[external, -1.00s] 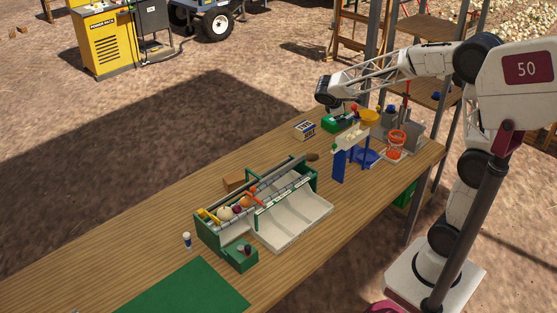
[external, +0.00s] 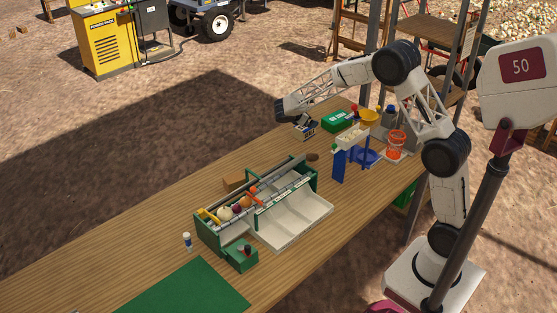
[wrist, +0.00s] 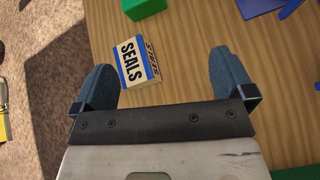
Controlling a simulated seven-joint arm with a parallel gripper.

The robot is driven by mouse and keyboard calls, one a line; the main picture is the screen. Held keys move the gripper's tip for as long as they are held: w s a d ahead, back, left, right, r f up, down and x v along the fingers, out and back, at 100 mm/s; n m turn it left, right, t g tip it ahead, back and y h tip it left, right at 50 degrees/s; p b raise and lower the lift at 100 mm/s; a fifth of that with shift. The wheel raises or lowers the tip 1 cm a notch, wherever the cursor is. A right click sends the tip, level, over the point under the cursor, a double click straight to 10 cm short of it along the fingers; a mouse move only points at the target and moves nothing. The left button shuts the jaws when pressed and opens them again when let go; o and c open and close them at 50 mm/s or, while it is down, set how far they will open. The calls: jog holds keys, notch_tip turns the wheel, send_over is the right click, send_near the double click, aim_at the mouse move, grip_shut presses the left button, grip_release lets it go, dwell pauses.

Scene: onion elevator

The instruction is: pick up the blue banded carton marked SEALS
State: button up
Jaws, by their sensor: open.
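The blue banded carton marked SEALS (wrist: 136,63) lies on the wooden table, its label facing up in the wrist view. It sits between and a little beyond the fingertips of my gripper (wrist: 165,72), nearer the left finger. My gripper is open, with a blue finger on each side and nothing held. In the external view, the carton (external: 309,134) shows only in part beneath the end of my arm, which hides the rest. I cannot tell the exact height of the gripper above it.
A green box (external: 338,121) lies just beyond the carton. A blue stand with a pale tray (external: 350,138) is to the right, near an orange bucket (external: 396,144). A green-framed sorting rack (external: 258,203) stands nearer. The table's far edge is close to the carton.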

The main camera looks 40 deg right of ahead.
aim_at(304, 131)
jog(key=w+f+n, duration=0.1)
jog(key=w+f, duration=0.2)
jog(key=w+f+n+h, duration=0.1)
jog(key=w+f, duration=0.2)
jog(key=w+f+n+h, duration=0.1)
jog(key=w+f, duration=0.2)
jog(key=shift+f+t, duration=0.3)
jog(key=shift+t, duration=0.1)
jog(key=shift+d, duration=0.15)
jog(key=shift+x, duration=1.2)
jog(key=shift+d, duration=0.1)
jog(key=shift+x, duration=2.5)
jog(key=shift+s, duration=0.15)
jog(key=shift+c, duration=0.3)
jog(key=c, duration=1)
